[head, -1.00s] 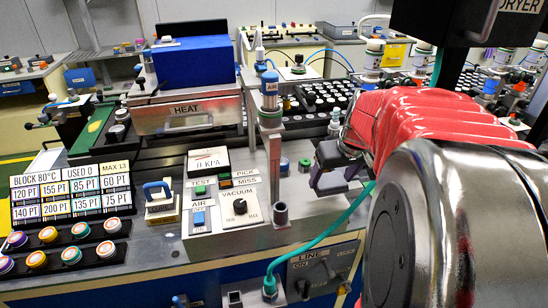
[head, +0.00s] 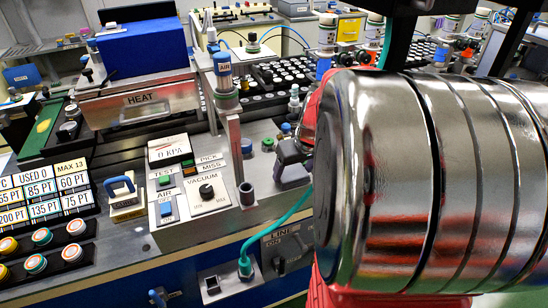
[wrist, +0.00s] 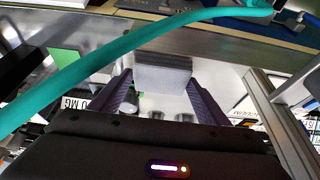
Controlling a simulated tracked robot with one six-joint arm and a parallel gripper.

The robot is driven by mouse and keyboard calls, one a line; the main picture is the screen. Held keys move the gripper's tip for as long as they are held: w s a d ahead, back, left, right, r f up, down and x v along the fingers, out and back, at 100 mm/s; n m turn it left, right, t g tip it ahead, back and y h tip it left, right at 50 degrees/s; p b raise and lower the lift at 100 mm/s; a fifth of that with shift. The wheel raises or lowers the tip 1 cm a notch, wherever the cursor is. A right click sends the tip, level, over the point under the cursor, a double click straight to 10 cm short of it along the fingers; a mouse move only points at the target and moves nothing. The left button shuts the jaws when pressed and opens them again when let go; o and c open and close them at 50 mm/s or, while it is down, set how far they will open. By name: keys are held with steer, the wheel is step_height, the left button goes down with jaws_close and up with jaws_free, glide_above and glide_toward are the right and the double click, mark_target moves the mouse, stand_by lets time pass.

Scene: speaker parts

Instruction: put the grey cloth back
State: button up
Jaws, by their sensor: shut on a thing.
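My gripper (wrist: 162,88) is shut on a grey folded cloth (wrist: 163,72), which shows as a light grey block between the two dark purple fingers in the wrist view. In the head view my gripper (head: 291,170) shows as a small dark shape right of the vacuum panel, partly covered by my arm. I cannot make out the cloth there. A teal hose (wrist: 110,52) crosses the wrist view close to the camera, above the fingers in the picture.
The vacuum panel (head: 188,185) with switches and a knob lies left of my gripper. An upright metal post (head: 234,150) stands between them. The teal hose runs down to a socket box (head: 225,283). A heater (head: 140,103) and trays of small parts stand further back. My arm hides the right side.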

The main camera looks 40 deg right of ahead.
steer(key=shift+f, duration=0.15)
steer(key=o, duration=1.3)
steer(key=v, duration=1.3)
steer(key=shift+s+a+r, duration=0.2)
steer(key=shift+r, duration=0.1)
